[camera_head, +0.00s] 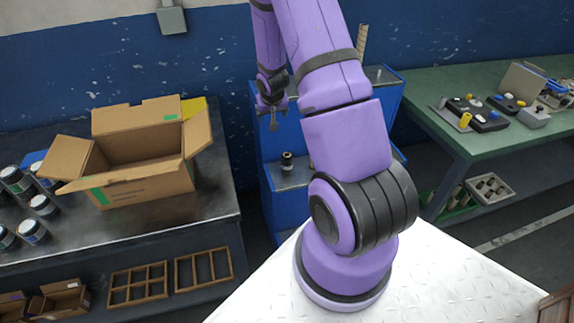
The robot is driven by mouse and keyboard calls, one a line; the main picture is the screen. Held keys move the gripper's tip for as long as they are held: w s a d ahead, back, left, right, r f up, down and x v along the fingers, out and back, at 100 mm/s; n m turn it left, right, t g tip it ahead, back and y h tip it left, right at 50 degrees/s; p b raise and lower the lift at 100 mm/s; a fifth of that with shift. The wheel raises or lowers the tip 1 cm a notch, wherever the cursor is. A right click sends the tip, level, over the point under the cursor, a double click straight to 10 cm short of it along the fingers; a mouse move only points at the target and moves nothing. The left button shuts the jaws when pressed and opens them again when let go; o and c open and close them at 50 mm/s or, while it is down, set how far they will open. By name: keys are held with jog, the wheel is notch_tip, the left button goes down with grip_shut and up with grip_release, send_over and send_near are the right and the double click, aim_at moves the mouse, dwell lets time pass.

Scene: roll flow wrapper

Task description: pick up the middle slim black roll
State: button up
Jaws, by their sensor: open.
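A small dark upright object (287,161) stands on a shelf of the blue stand (268,170); I cannot tell whether it is the slim black roll. No row of black rolls with a clear middle one shows, and my arm hides part of the stand. My gripper (273,124) is small in the picture, hanging at the left side of the stand above the level of the dark object and apart from it. It is open, with nothing seen between its fingers.
An open cardboard box (145,185) and several dark jars (33,230) are on the dark left table (210,222). A thin striped upright piece (362,40) rises behind my arm. The green right bench (430,90) holds control boxes (487,118). Wooden trays (138,285) lie below left.

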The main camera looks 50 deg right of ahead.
send_near(287, 156)
jog(key=shift+m, duration=0.4)
jog(key=shift+x, duration=5.85)
jog(key=c, duration=1.1)
